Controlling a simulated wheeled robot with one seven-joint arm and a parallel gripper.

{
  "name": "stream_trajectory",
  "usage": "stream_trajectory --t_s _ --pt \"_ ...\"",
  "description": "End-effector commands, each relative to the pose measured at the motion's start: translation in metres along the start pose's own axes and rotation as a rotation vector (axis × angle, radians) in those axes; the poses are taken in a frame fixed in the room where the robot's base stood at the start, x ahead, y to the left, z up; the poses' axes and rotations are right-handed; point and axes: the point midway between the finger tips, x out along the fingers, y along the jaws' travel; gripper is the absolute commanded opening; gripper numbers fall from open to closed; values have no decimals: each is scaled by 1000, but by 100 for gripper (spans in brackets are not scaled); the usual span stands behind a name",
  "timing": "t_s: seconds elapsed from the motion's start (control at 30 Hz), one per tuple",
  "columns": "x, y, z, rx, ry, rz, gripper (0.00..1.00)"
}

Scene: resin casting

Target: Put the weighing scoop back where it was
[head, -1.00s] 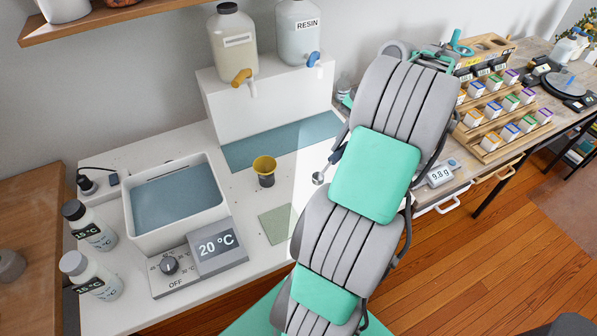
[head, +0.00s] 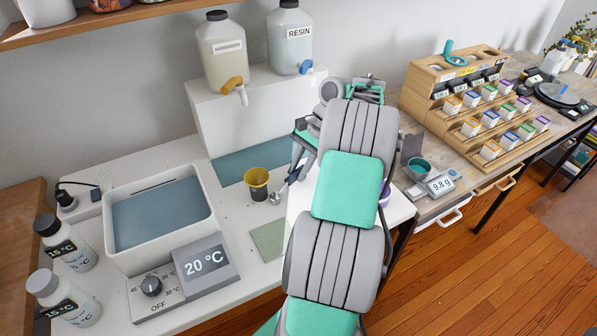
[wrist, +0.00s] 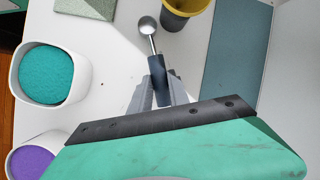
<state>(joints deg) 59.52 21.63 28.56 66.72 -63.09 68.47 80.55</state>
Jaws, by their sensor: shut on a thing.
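The weighing scoop (wrist: 149,35) has a small round metal bowl and a dark handle. My gripper (wrist: 158,92) is shut on its handle in the wrist view, with the bowl pointing away from the fingers. In the head view the scoop bowl (head: 276,198) shows just right of the yellow cup, above the white bench; I cannot tell its exact height. The fingers there are partly hidden by my arm. The yellow cup with a dark lower part (head: 257,183) stands on the bench; it also shows in the wrist view (wrist: 184,14), beside the scoop bowl.
White cups with teal powder (wrist: 49,74) and purple powder (wrist: 37,162) are at the wrist view's left. A scale (head: 440,186) reads 9.8 g. A wooden rack (head: 440,110) holds several small boxes. The water bath (head: 158,211) is left, the dispenser block (head: 240,118) behind.

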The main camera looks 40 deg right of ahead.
Motion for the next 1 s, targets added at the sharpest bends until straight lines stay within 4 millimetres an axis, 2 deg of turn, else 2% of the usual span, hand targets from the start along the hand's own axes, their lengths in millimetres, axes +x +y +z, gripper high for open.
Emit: stream_trajectory --t_s 0.13,0.17,0.4,0.67,0.83,1.0 --pt "3 1 -1 1 -1 0 0" --pt "2 1 -1 1 0 0 24" --pt "2 1 -1 1 -1 0 43" --pt "0 0 0 0 0 0 43" --pt "-28 -1 2 0 1 0 43" --pt "-78 -2 4 2 0 0 43"
